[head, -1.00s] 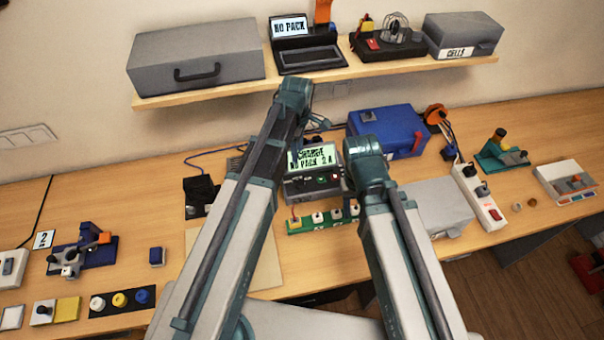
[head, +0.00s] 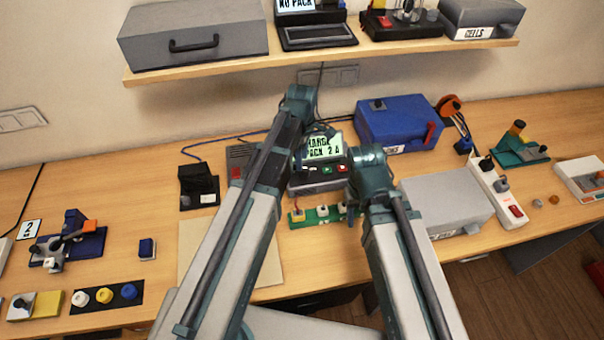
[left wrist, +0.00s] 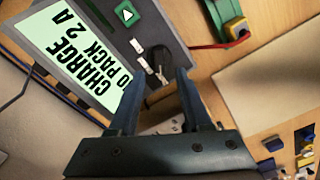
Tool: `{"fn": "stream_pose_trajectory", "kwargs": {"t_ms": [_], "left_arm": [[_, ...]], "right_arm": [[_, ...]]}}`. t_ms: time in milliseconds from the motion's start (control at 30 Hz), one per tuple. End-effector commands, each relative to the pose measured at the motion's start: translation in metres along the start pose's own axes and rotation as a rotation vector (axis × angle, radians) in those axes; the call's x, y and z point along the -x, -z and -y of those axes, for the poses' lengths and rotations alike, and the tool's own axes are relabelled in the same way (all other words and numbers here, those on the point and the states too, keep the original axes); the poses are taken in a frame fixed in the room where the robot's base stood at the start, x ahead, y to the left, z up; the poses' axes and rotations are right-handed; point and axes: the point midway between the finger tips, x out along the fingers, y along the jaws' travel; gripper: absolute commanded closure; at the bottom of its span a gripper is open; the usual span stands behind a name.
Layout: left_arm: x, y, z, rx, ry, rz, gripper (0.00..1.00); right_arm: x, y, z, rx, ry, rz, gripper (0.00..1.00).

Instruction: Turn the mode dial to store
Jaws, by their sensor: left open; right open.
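The charger (head: 318,180) stands mid-table in the head view, with a lit screen (head: 325,147) partly covered by my left gripper (head: 300,150).
A green terminal board (head: 312,216) lies in front of the charger. A blue case (head: 398,125) stands behind right, and a grey box (head: 445,200) to the right. A beige mat (head: 200,245) lies at front left. A shelf (head: 330,62) runs above.

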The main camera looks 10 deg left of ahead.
Motion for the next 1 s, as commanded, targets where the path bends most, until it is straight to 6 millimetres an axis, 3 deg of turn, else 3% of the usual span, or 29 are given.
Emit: {"fn": "stream_pose_trajectory", "kwargs": {"t_ms": [33,233,633,667,900,1000], "left_arm": [[-0.015,0.0,0.0,0.0,0.0,0.0,0.51],[-0.037,0.0,0.0,0.0,0.0,0.0,0.51],[-0.042,0.0,0.0,0.0,0.0,0.0,0.51],[-0.042,0.0,0.0,0.0,0.0,0.0,0.53],[-0.042,0.0,0.0,0.0,0.0,0.0,0.96],[-0.042,0.0,0.0,0.0,0.0,0.0,1.0]], "right_arm": [[-0.015,0.001,0.001,0.0,0.0,0.0,0.5],[-0.037,0.002,0.004,-0.002,0.0,0.0,0.5],[-0.042,0.002,0.004,-0.002,0.0,0.0,0.5],[-0.042,0.002,0.004,-0.002,0.0,0.0,0.5],[-0.042,0.002,0.004,-0.002,0.0,0.0,0.5],[-0.042,0.002,0.004,-0.002,0.0,0.0,0.5]]}}
